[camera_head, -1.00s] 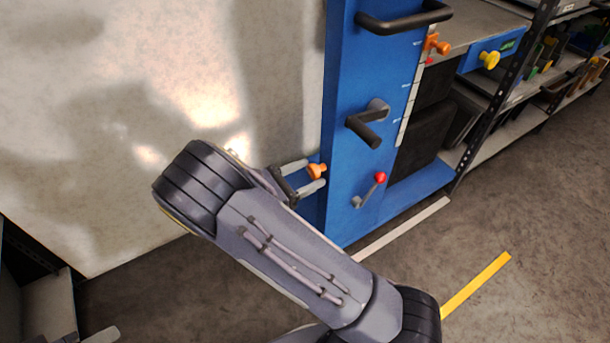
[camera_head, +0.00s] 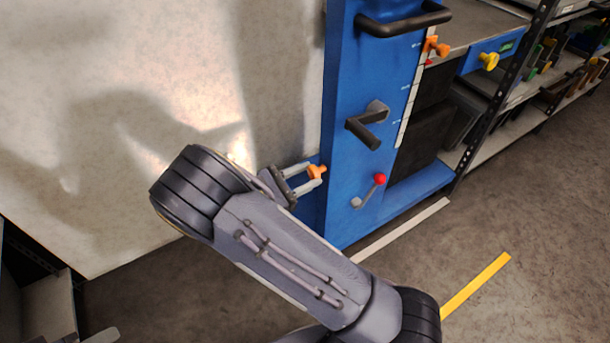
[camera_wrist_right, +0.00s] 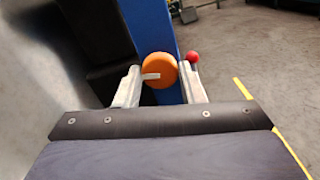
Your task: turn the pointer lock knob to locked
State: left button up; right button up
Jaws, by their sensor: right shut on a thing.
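The orange pointer knob (camera_head: 317,172) sits on the narrow side face of the blue panel, at its lower left edge. In the right wrist view the knob (camera_wrist_right: 158,68) is a round orange disc with a white pointer mark that lies nearly level and reaches toward the left finger. My right gripper (camera_head: 313,175) is shut on the knob, one finger on each side; its fingers also show in the right wrist view (camera_wrist_right: 160,84). The lock position marks cannot be made out. My left gripper is not in view.
The blue panel (camera_head: 345,90) carries a dark crank handle (camera_head: 366,128), a red-tipped lever (camera_head: 379,180) and a black bar handle (camera_head: 400,22). Another orange knob (camera_head: 437,46) is beside a scale. Shelving stands at right; the floor in front is clear.

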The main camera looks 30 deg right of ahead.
jog(key=m, duration=0.3)
jog(key=shift+m, duration=0.3)
jog(key=m, duration=0.3)
jog(key=shift+f+m+b, duration=0.1)
jog(key=shift+m+b, duration=0.2)
jog(key=m+b, duration=0.1)
jog(key=m, duration=0.3)
jog(key=shift+a+m, duration=0.1)
jog(key=shift+m, duration=0.2)
jog(key=shift+m+b, duration=0.75)
jog(key=shift+m, duration=1.15)
jog(key=o, duration=1)
